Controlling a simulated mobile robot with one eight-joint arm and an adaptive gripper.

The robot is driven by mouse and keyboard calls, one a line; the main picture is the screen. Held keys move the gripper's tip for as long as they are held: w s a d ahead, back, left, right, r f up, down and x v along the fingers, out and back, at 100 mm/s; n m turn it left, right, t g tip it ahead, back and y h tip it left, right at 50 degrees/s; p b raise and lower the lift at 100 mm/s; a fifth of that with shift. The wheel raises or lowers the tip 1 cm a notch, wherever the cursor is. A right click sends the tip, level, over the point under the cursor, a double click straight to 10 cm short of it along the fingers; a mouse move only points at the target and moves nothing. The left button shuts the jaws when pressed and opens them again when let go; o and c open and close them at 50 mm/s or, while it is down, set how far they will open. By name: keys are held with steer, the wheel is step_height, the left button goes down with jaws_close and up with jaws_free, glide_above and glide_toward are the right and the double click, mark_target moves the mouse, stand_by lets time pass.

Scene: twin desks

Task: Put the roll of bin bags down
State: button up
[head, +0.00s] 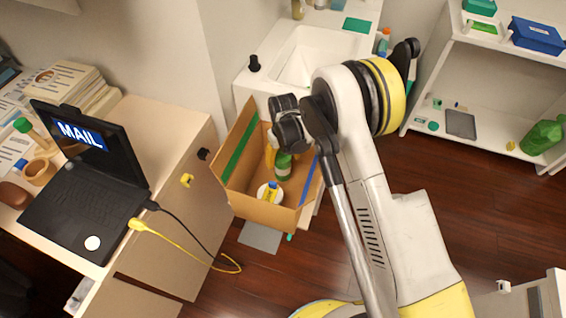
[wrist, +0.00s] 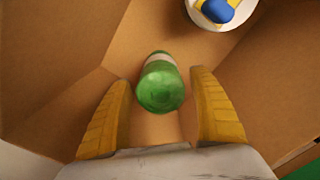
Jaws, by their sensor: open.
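A green cylinder with a pale band (wrist: 160,84), which looks like the roll of bin bags, is inside an open cardboard box. It also shows in the head view (head: 283,165), below my gripper. My gripper (wrist: 159,80) points down into the box (head: 262,213). Its two yellow fingers are spread apart, one on each side of the roll, with visible gaps between fingers and roll. In the head view my wrist hides part of the box and most of the fingers. I cannot tell whether the roll rests fully on the box floor.
A white round item with a blue and yellow thing (head: 270,193) on it is also in the box. A desk with a laptop (head: 85,185) stands left, a white sink (head: 308,56) behind, shelves (head: 475,95) right. A yellow cable (head: 185,259) hangs near the desk.

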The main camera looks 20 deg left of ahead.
step_height(320, 180, up, 8)
steer(key=p, duration=0.2)
steer(key=shift+r+p, duration=0.25)
steer(key=shift+p, duration=0.05)
steer(key=shift+d+r, duration=0.1)
steer(key=shift+r, duration=0.1)
steer(key=s+d+r+m+t+y, duration=0.1)
steer(key=d+r+m+t, duration=0.1)
steer(key=d+r, duration=0.9)
steer(key=s+d+r+m+t, duration=0.1)
steer(key=s+d+r+m, duration=0.1)
steer(key=d+r, duration=0.95)
steer(key=s+d+r+m+t, duration=0.1)
steer(key=s+d+r, duration=0.1)
steer(key=s+d, duration=0.2)
steer(key=s+d+r+m+t, duration=0.1)
steer(key=s+d+r, duration=0.2)
steer(key=s, duration=0.4)
steer(key=s+d+r+m+t+h, duration=0.1)
steer(key=s+d+r+m+t, duration=0.1)
steer(key=s, duration=0.4)
steer(key=d+r, duration=0.1)
steer(key=d, duration=0.1)
steer(key=shift+s+d+r, duration=0.25)
steer(key=shift+s+d, duration=0.05)
steer(key=shift+d, duration=0.05)
